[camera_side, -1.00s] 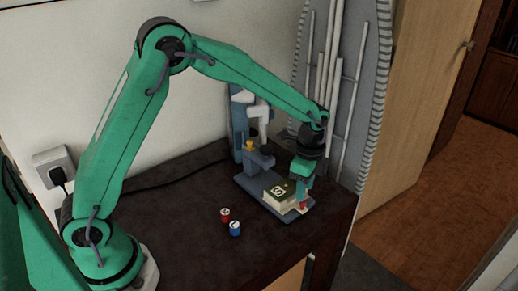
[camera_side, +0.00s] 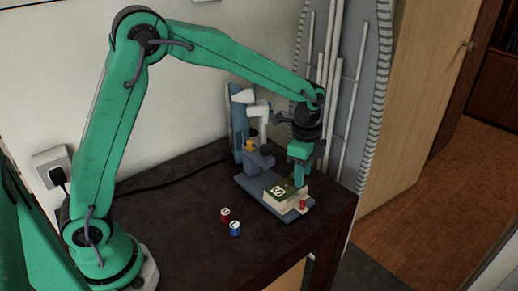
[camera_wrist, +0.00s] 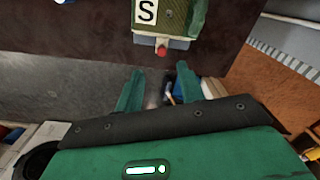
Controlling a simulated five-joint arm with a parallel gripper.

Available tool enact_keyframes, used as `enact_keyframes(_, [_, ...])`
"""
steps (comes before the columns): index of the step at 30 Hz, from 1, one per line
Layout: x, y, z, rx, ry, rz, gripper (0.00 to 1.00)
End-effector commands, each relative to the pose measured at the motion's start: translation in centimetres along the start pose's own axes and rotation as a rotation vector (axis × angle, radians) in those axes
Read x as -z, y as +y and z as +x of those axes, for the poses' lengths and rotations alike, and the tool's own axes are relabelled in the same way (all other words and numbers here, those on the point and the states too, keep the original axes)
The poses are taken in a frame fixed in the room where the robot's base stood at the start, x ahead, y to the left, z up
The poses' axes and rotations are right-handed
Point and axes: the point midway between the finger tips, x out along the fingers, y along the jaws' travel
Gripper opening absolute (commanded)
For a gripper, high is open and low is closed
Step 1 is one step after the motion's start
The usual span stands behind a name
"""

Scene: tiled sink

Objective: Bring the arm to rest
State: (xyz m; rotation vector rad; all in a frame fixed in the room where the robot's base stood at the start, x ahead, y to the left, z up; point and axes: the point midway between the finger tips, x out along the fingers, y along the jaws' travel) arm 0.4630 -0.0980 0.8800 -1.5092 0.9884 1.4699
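My gripper (camera_side: 298,182) hangs at the end of my bent arm, above the right part of a blue-grey machine base (camera_side: 248,186). In the wrist view its two green fingers (camera_wrist: 160,72) stand apart with nothing between them. A cream block with a green top marked "S" (camera_side: 277,191) sits on the base, just below and left of the fingers. It also shows at the top of the wrist view (camera_wrist: 147,12). A small red piece (camera_side: 303,204) is at the front end of the base, below the fingers and apart from them. It shows in the wrist view too (camera_wrist: 161,51).
A red cylinder (camera_side: 225,214) and a blue cylinder (camera_side: 235,228), both pale-topped, stand on the dark table (camera_side: 180,225). The machine's blue-grey column (camera_side: 237,115) rises behind the base. A grey ironing board (camera_side: 355,100) leans at the back right. The table's left middle is clear.

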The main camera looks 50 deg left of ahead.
Motion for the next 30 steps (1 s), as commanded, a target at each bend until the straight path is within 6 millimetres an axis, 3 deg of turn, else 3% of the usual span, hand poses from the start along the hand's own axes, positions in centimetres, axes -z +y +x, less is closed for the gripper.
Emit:
enact_keyframes(15, [-6.1,4.2,-8.1,0.111,0.094,-0.354,0.38])
enact_keyframes(30, [-12.2,10.4,-12.4,0.203,0.22,-0.721,0.38])
